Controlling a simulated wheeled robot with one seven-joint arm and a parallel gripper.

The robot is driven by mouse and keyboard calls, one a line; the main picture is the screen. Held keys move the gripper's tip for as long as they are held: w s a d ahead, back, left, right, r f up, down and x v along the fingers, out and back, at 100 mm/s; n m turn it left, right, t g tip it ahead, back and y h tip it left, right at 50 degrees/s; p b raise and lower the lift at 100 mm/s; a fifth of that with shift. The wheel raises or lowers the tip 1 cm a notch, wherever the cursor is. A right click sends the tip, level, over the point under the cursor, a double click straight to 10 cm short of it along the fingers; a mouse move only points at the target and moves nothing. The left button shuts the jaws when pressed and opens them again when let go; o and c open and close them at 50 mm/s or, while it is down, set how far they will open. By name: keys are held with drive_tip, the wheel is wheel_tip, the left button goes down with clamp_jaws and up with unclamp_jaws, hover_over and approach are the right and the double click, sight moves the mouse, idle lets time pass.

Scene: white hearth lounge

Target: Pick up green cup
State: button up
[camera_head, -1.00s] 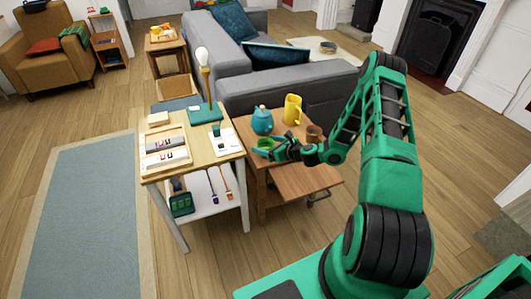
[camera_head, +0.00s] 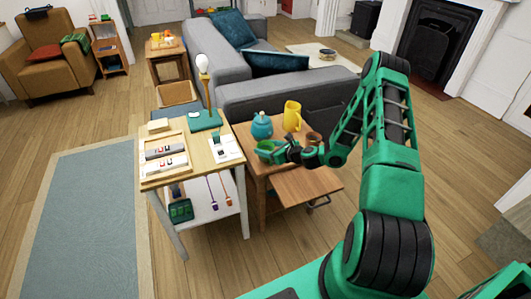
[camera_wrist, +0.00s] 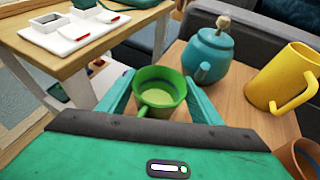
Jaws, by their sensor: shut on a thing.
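The green cup (camera_wrist: 160,90) shows in the middle of the wrist view, upright, with its handle toward me and pale green inside. My gripper (camera_wrist: 160,103) is shut on it, with one teal finger on each side of the cup. In the head view the green cup (camera_head: 266,149) is at the left end of my gripper (camera_head: 274,152), over the left part of the small wooden table (camera_head: 262,184). I cannot tell whether the cup's base touches the tabletop.
A teal teapot (camera_head: 262,126), a yellow pitcher (camera_head: 292,116) and a brown cup (camera_head: 314,138) stand close by on the wooden table. A taller light table (camera_head: 200,158) with trays and a white plate adjoins on the left. A grey sofa (camera_head: 270,88) stands behind.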

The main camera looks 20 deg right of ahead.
drive_tip(key=s+a+r, duration=0.2)
drive_tip(key=a+r, duration=0.1)
drive_tip(key=r, duration=0.6)
drive_tip(key=s+a+r, duration=0.2)
drive_tip(key=s+r, duration=0.1)
drive_tip(key=r, duration=0.6)
drive_tip(key=s+a+r, duration=0.2)
drive_tip(key=a+r, duration=0.1)
drive_tip(key=r, duration=0.6)
drive_tip(key=shift+s+a+r+m+h, duration=0.15)
drive_tip(key=shift+a+r+m+h, duration=0.15)
drive_tip(key=shift+r, duration=0.05)
